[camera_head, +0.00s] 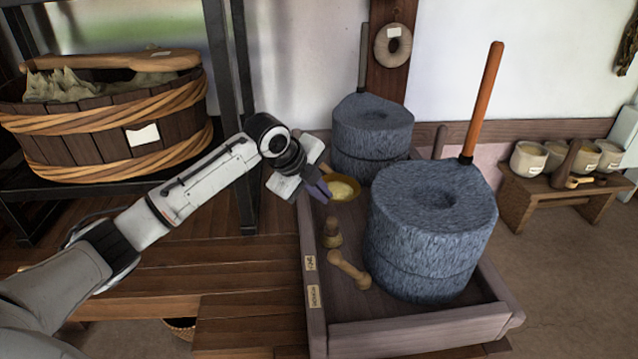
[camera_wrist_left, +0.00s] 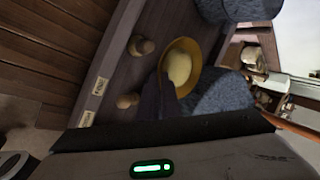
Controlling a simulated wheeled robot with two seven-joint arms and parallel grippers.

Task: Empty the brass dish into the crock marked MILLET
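The brass dish (camera_head: 355,184) holds a pale yellow heap and sits low in the wooden tray, between the two grey querns. It also shows in the left wrist view (camera_wrist_left: 191,46). My left gripper (camera_head: 319,189) is at the dish's left side, its dark fingers overlapping the rim. Whether the fingers are closed on the rim or only beside it cannot be made out. Several pale crocks with small labels stand on a low bench at the right, such as the leftmost crock (camera_head: 526,162); their labels are too small to read. My right gripper is out of view.
The front quern (camera_head: 425,240) with its upright orange handle (camera_head: 482,100) stands between the dish and the crock bench (camera_head: 519,193). The rear quern (camera_head: 371,130) is behind the dish. Two wooden pieces (camera_head: 332,233) (camera_head: 348,269) lie nearer. A banded tub (camera_head: 95,125) is left.

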